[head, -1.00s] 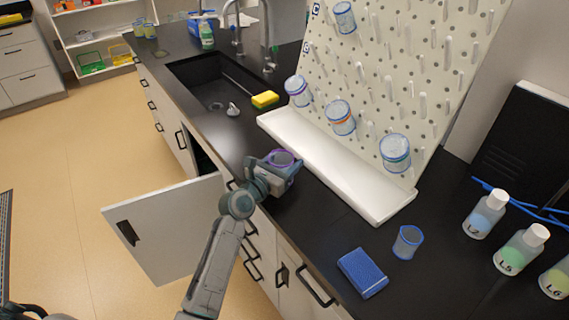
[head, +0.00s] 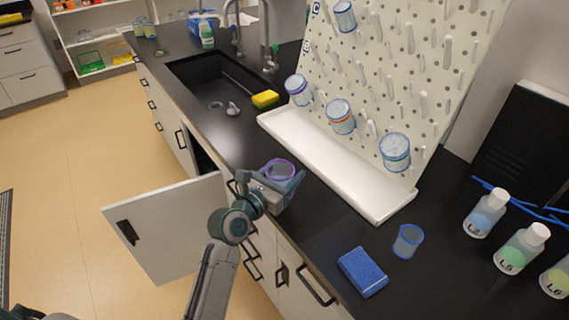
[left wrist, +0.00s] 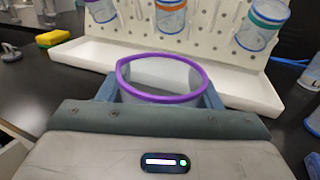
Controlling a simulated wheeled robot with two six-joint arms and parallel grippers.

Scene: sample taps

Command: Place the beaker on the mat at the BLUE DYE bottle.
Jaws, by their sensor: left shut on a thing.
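A clear beaker with a purple rim (head: 280,169) is held upright in my left gripper (head: 281,182), near the counter's front edge. In the left wrist view the beaker's rim (left wrist: 162,97) stands between the two blue-grey fingers, which are shut on it. The gripper body hides its lower part. A bottle with bluish liquid marked L2 (head: 485,214) stands at the right of the counter. No mat and no BLUE DYE label can be made out. My right gripper is not in view.
A pegboard (head: 400,70) with several hanging beakers rises behind a white drip tray (head: 340,172). A blue block (head: 362,272) and an empty blue-rimmed beaker (head: 408,241) are on the counter, left of bottle L5 (head: 522,249). A cabinet door (head: 165,230) hangs open.

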